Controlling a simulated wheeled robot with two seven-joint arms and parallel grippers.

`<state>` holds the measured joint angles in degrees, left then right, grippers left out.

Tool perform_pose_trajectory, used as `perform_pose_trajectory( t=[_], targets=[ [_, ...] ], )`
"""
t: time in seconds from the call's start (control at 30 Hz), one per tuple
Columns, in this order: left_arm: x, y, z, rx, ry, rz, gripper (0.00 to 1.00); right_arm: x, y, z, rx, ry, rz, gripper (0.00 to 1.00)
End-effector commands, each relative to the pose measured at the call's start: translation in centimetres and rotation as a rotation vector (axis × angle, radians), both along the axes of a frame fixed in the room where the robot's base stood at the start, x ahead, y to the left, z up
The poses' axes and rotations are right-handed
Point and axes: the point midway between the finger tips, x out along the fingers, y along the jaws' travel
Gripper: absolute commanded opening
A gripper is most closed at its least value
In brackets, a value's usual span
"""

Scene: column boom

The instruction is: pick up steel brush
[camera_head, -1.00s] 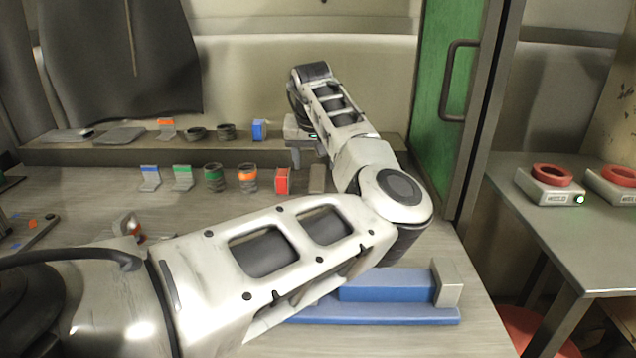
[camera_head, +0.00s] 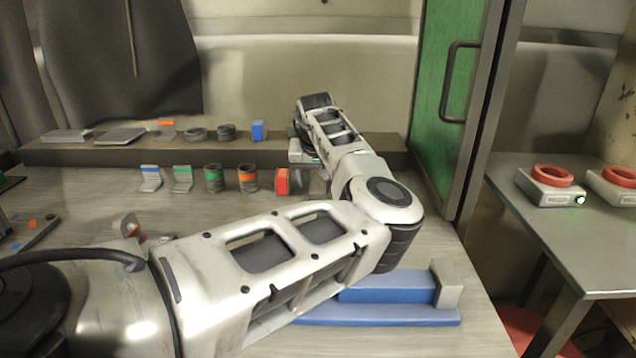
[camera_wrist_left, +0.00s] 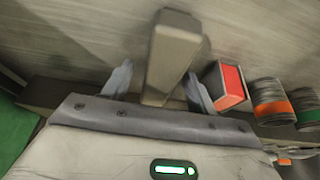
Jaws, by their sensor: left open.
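A plain grey-brown block with a flat end face stands between my open left fingers in the left wrist view (camera_wrist_left: 173,60); it looks to be the steel brush, though no bristles show. My left gripper (camera_head: 311,176) points down at the right end of the front row on the bench. It also shows in the left wrist view (camera_wrist_left: 157,84), with one finger on each side of the block and a gap visible on the left. In the head view the gripper mostly hides the block. My right gripper is out of view.
A red box (camera_head: 282,181) stands close beside the left gripper, then an orange-banded coil (camera_head: 248,180) and a green-banded coil (camera_head: 213,179). A raised ledge (camera_head: 350,150) runs behind. A blue stepped block (camera_head: 385,290) lies in front. A green door (camera_head: 432,110) stands right.

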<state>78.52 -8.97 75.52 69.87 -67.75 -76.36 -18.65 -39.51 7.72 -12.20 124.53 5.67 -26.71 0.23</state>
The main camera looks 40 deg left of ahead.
Motion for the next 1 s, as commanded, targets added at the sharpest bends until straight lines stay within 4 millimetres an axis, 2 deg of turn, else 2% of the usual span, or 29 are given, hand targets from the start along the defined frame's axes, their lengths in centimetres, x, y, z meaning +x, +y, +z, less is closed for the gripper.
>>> perform_pose_trajectory(
  t=[0.9, 0.93, 1.0],
  targets=[
    [0.0, 0.0, -0.44, 0.0, 0.0, 0.0, 0.58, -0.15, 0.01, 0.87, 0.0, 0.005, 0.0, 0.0],
    [0.0, 0.0, -0.44, 0.0, 0.0, 0.0, 0.53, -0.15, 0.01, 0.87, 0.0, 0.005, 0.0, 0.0],
    [0.0, 0.0, -0.44, 0.0, 0.0, 0.0, 0.33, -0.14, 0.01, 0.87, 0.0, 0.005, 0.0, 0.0]
  ],
)
